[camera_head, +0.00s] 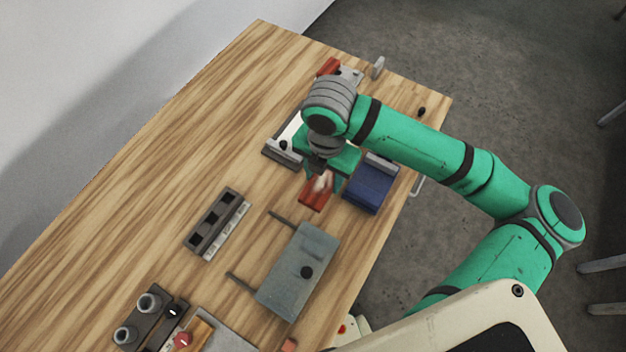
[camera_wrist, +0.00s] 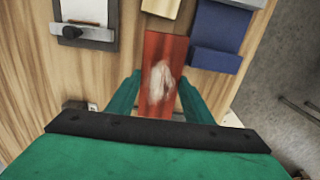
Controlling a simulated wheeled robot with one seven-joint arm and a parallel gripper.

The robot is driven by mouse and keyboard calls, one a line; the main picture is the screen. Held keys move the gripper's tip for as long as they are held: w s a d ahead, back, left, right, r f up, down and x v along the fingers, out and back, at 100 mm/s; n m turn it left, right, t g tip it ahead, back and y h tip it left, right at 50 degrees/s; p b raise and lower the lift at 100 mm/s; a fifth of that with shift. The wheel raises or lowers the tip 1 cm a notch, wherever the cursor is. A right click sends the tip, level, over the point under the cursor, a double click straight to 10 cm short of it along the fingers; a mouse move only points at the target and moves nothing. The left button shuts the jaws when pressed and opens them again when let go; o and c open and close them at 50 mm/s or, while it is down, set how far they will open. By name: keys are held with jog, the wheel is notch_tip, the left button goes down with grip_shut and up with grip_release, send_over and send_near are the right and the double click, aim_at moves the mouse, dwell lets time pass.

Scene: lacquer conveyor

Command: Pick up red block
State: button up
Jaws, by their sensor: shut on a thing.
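The red block (camera_head: 312,196) is at the middle of the wooden table, below my gripper (camera_head: 325,180) in the head view. In the wrist view the red block (camera_wrist: 163,52) is long and has a pale whitish patch on its face. My gripper (camera_wrist: 160,85) has one green finger on each side of the block and is shut on it. My arm and gripper body hide part of the block in the head view. Whether the block touches the table or is lifted off it, I cannot tell.
A blue box (camera_head: 366,192) stands close at the right, near the table edge. A dark slotted rack (camera_head: 212,222) is at the left. Another red item (camera_head: 328,66) lies at the far end.

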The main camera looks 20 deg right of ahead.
jog(key=s+d+r, duration=0.6)
jog(key=s+d, duration=0.1)
jog(key=d, duration=0.2)
jog(key=shift+s+r, duration=0.15)
jog(key=shift+r, duration=0.25)
